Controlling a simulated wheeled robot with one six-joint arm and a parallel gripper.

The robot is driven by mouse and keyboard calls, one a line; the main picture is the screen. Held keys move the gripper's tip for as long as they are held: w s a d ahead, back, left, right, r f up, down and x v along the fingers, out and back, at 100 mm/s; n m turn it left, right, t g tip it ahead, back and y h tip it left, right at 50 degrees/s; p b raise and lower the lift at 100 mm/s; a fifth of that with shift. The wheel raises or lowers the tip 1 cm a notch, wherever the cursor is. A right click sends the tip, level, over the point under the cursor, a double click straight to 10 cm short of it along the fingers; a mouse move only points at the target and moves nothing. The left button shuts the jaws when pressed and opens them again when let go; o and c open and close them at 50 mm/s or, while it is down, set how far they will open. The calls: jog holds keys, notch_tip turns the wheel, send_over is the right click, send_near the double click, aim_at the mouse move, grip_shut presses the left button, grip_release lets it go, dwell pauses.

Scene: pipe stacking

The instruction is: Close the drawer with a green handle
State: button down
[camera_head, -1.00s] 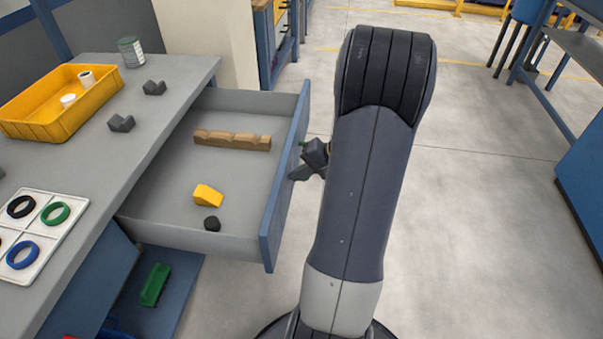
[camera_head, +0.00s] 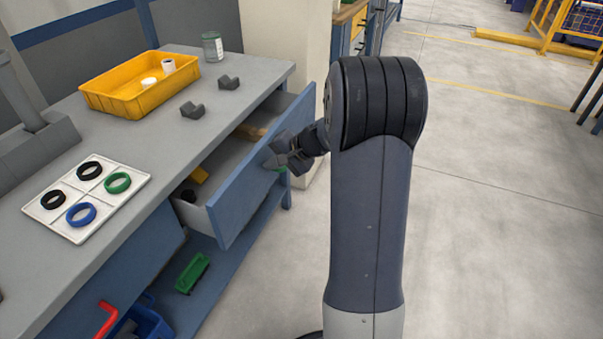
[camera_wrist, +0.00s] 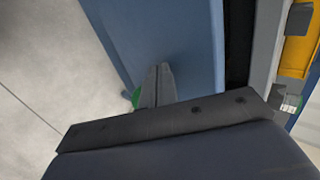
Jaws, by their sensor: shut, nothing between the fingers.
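The drawer (camera_head: 246,185) has a blue front and grey inside, and stands partly open from the workbench. Its green handle (camera_head: 281,169) is mostly hidden behind my gripper; a bit of green (camera_wrist: 136,97) shows beside the fingers in the wrist view. My gripper (camera_head: 278,160) is shut and empty, with its fingertips at the drawer front by the handle. In the wrist view the closed fingers (camera_wrist: 157,86) point at the blue front (camera_wrist: 185,45); whether they touch it I cannot tell. Inside the drawer a yellow piece (camera_head: 198,175) and a wooden piece (camera_head: 252,132) show in part.
The workbench (camera_head: 150,150) holds a yellow tray (camera_head: 110,103), a jar (camera_head: 213,47), grey blocks (camera_head: 229,83) and a white board of rings (camera_head: 130,203). A red handle (camera_head: 108,318) is lower left. A green item (camera_head: 192,273) lies on the lower shelf.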

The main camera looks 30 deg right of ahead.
jog(key=w+a, duration=0.8)
jog(key=w, duration=0.1)
jog(key=shift+w+p, duration=0.25)
jog(key=shift+p, duration=0.2)
jog(key=shift+a+r, duration=0.1)
jog(key=shift+r, duration=0.05)
